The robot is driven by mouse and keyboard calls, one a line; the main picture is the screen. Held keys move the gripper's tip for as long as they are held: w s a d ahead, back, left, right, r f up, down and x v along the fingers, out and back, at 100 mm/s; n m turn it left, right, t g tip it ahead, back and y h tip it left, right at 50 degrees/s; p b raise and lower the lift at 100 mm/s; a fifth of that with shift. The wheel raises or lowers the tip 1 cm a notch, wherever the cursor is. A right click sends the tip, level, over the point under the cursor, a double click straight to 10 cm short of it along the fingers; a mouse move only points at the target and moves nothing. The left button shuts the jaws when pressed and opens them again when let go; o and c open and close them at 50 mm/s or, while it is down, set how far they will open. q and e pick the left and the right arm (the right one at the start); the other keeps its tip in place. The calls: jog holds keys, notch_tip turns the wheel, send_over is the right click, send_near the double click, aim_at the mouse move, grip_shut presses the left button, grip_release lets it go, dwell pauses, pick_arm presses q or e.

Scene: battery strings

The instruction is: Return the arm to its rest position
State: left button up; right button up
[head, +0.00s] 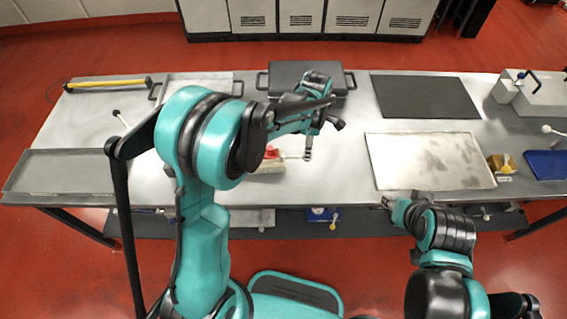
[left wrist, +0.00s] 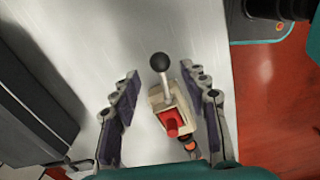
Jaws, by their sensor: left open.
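My left gripper (head: 322,138) is over the middle of the table, at the end of the teal arm from the left. In the left wrist view its two fingers (left wrist: 160,80) are spread apart. Between them, in the picture, is a small beige lever device (left wrist: 158,98) with a red part (left wrist: 171,122) and a black ball knob (left wrist: 160,62). The fingers show no contact with it. The device (head: 268,168) is partly hidden by my arm in the head view. My right gripper (head: 390,203) is by the table's front edge; its fingers are too small to read.
The steel table (head: 335,185) carries a dark case (head: 300,72) at the back and a black mat (head: 425,97). A pale panel (head: 430,160) lies right of centre. A grey tray (head: 65,172) is at left; a blue item (head: 547,165) is at right.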

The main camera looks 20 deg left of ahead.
pick_arm(q)
jog(key=shift+r+p, duration=0.3)
jog(key=shift+r, duration=0.55)
pick_arm(e)
jog(key=shift+r, duration=0.55)
pick_arm(q)
jog(key=shift+f, duration=0.1)
jog(key=shift+s+a+r+m, duration=0.2)
jog(key=shift+r+m, duration=0.1)
jog(key=shift+r, duration=0.05)
jog(key=s+a+r+m+t+b, duration=0.1)
jog(key=s+a+r+m+t, duration=0.2)
jog(key=s+m, duration=0.6)
jog(key=s+a+r+m+t+b, duration=0.2)
jog(key=s+a+r+m+t, duration=0.2)
jog(key=s+a+m, duration=0.3)
jog(key=s+m, duration=0.2)
jog(key=m, duration=0.1)
jog(key=shift+s+r, duration=0.3)
jog(key=shift+s, duration=0.1)
pick_arm(e)
notch_tip(320, 180, down, 3)
jog(key=shift+r, duration=0.1)
